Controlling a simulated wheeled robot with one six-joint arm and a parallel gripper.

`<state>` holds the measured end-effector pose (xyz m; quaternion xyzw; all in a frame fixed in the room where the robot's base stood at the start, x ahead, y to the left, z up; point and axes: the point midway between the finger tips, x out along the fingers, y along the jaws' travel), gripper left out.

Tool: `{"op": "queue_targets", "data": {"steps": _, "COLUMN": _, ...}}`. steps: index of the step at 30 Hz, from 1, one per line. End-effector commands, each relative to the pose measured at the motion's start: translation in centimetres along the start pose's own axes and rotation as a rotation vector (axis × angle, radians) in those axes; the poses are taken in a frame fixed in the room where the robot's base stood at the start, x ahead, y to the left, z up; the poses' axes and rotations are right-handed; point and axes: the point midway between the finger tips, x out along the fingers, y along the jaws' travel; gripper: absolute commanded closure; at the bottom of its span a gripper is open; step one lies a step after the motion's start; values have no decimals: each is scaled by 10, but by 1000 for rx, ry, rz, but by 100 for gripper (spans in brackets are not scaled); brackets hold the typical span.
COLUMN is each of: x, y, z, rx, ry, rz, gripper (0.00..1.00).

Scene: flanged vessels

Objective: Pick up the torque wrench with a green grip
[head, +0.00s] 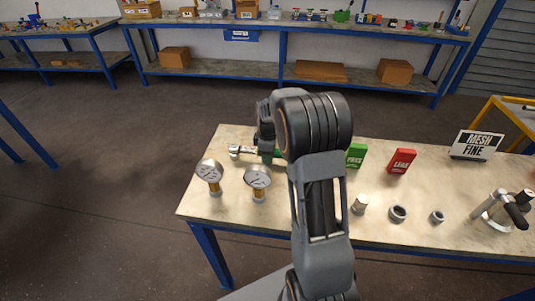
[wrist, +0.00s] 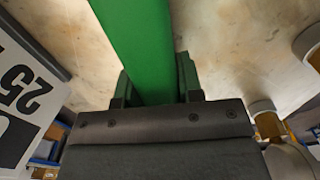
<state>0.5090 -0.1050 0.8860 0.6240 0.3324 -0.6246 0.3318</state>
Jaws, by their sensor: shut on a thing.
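The torque wrench lies crosswise near the table's back left, its metal head (head: 240,151) showing to the left of my arm in the head view. Its green grip (wrist: 138,40) fills the middle of the wrist view. My gripper (wrist: 153,82) is shut on the green grip, with one finger on each side. In the head view my own arm hides most of the grip and the fingers. I cannot tell whether the wrench touches the table.
Two pressure gauges (head: 258,180) (head: 209,175) stand in front of the wrench. A green block (head: 356,155), a red block (head: 402,161) and a MESH FINE sign (head: 476,146) stand to the right. Small metal fittings (head: 398,213) and a flanged vessel (head: 500,212) are at the front right.

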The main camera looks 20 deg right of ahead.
Motion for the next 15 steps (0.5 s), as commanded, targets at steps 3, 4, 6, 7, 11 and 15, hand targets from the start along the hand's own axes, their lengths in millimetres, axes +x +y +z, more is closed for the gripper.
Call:
{"op": "queue_targets", "data": {"steps": 3, "x": -2, "y": 1, "z": 0, "rx": 0, "ry": 1, "rz": 5, "gripper": 94}}
{"op": "queue_targets", "data": {"steps": 4, "x": -2, "y": 1, "z": 0, "rx": 0, "ry": 1, "rz": 5, "gripper": 94}}
{"op": "queue_targets", "data": {"steps": 6, "x": -2, "y": 1, "z": 0, "rx": 0, "ry": 1, "rz": 5, "gripper": 94}}
{"op": "queue_targets", "data": {"steps": 7, "x": -2, "y": 1, "z": 0, "rx": 0, "ry": 1, "rz": 5, "gripper": 94}}
{"op": "queue_targets", "data": {"steps": 11, "x": -6, "y": 1, "z": 0, "rx": 0, "ry": 2, "rz": 6, "gripper": 94}}
{"op": "queue_targets", "data": {"steps": 15, "x": -19, "y": 2, "z": -1, "rx": 0, "ry": 2, "rz": 7, "gripper": 94}}
